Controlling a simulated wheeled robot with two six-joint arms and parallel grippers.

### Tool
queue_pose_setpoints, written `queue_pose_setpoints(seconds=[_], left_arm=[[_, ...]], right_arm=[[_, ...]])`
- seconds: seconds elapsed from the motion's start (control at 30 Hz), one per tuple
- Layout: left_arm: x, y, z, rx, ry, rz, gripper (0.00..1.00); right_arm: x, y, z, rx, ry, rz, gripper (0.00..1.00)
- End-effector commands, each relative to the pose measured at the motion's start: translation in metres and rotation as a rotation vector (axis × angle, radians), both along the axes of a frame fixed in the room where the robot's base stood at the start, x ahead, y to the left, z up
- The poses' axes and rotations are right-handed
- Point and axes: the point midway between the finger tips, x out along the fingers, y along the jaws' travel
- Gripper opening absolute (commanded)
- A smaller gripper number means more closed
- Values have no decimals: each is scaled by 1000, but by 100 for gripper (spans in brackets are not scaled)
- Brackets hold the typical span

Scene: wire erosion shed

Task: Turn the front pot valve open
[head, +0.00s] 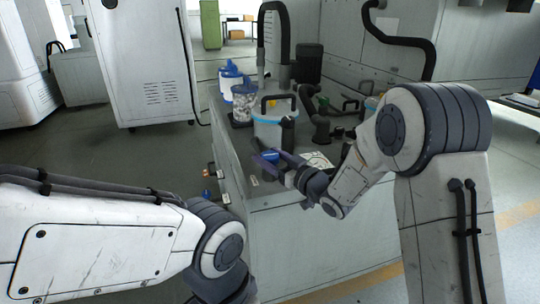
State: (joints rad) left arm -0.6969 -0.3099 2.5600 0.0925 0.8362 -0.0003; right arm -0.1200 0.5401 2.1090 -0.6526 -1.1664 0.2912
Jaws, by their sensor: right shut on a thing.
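The front pot (268,131) is a pale bucket-like vessel with a light blue rim and a dark upright handle. It stands on the grey cabinet top. A small blue valve handle (271,155) shows low at its front. My right gripper (265,162) reaches in from the right and is shut on this blue handle. The fingers partly cover the handle, so its exact angle is hard to read. My left arm crosses the lower left, and its gripper is out of the frame.
Blue-lidded jars (244,100) stand behind the pot. Dark pipe fittings (321,127) and a black bin (309,64) stand to the right and behind. Small fittings with a blue knob (206,195) stick out from the cabinet's left side. Floor to the left is clear.

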Motion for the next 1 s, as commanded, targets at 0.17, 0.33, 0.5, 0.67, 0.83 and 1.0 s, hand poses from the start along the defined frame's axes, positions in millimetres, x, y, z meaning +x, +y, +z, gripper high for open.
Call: queue_pose_setpoints(seconds=[0.17,0.33,0.5,0.67,0.83,1.0], left_arm=[[0,0,7,0,0,0,0],[0,0,8,0,0,0,0],[0,0,8,0,0,0,0],[0,0,8,0,0,0,0],[0,0,8,0,0,0,0],[0,0,8,0,0,0,0]], right_arm=[[1,-2,2,3,0,56,9],[1,-1,2,3,-2,83,9],[1,-1,1,3,-2,88,9],[1,-1,2,3,-2,87,9],[1,0,1,3,-3,87,94],[1,0,1,2,-2,88,94]])
